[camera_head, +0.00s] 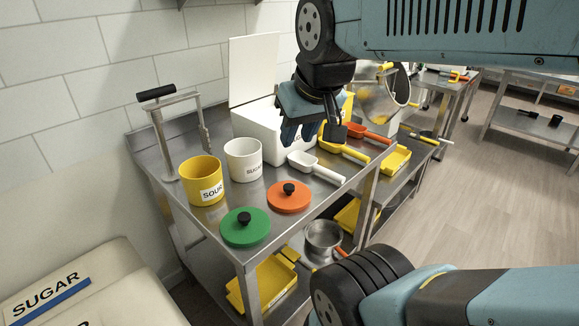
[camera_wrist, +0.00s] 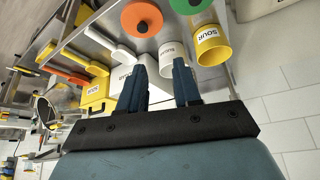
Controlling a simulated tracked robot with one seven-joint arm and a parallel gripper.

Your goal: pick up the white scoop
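The white scoop (camera_head: 304,162) lies on the steel table, right of the white cup, with its handle pointing right toward the table's front edge. It also shows in the wrist view (camera_wrist: 123,56), with its handle toward the upper left. My gripper (camera_head: 312,136) hangs above the table, over the white bin and behind the scoop in the head view. In the wrist view its two fingers (camera_wrist: 160,66) are spread apart with nothing between them. It does not touch the scoop.
White SUGAR cup (camera_head: 243,160) and yellow SOUR cup (camera_head: 202,181) stand left of the scoop. Orange lid (camera_head: 288,197) and green lid (camera_head: 245,227) lie in front. A yellow scoop (camera_head: 343,150) and orange scoop (camera_head: 368,133) lie right. The white bin (camera_head: 270,134) has its lid raised.

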